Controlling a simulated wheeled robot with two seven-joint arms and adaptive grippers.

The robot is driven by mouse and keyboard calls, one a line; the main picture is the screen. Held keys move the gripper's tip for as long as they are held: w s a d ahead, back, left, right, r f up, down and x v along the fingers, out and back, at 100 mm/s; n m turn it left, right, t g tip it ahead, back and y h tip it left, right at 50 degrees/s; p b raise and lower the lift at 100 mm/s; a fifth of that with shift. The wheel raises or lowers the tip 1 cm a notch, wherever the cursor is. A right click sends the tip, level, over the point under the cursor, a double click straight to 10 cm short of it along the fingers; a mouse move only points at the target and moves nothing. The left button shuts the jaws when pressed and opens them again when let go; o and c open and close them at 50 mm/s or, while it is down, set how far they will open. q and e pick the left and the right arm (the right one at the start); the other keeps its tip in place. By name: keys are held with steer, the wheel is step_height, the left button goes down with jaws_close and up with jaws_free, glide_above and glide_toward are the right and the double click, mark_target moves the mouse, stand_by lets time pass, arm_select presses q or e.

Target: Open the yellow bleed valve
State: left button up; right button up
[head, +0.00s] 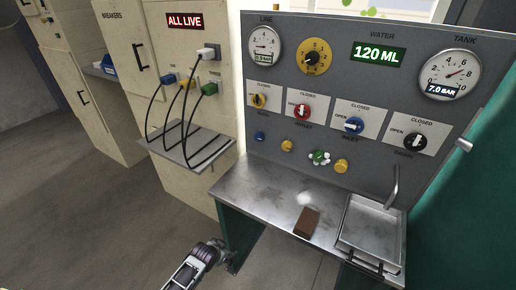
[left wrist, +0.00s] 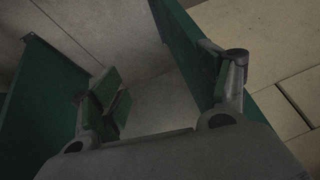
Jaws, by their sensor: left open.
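My left gripper (head: 228,260) is low at the bottom of the head view, beside the bench's left leg and well below the valve. In the left wrist view my left gripper (left wrist: 170,80) is open, with nothing between its fingers. The valve does not show in that view. My right gripper is not in view.
The steel bench (head: 262,197) juts out under the panel, holding a brown block (head: 307,222) and a tray (head: 345,235). A cable shelf (head: 178,154) stands left.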

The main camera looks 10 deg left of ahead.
arm_select(q)
steer(key=w+d+r+m+t+b, duration=0.1)
steer(key=w+r, duration=0.2)
steer(key=r, duration=0.6)
steer(key=w+d+r+t+b, duration=0.1)
steer(key=w+d+r, duration=0.1)
steer(key=r, duration=0.7)
steer(key=m+t+h, duration=0.5)
steer(key=m+t, duration=0.4)
steer(key=m, duration=0.1)
glide_toward(257, 102)
steer(key=v, duration=0.3)
steer(key=shift+b, duration=0.3)
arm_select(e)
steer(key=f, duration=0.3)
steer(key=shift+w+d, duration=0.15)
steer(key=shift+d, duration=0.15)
arm_select(q)
steer(key=shift+w, duration=0.1)
steer(key=shift+b+x, duration=0.5)
steer(key=shift+x, duration=3.05)
steer(key=shift+b+x, duration=0.45)
steer(key=shift+x, duration=2.65)
steer(key=shift+d, duration=0.1)
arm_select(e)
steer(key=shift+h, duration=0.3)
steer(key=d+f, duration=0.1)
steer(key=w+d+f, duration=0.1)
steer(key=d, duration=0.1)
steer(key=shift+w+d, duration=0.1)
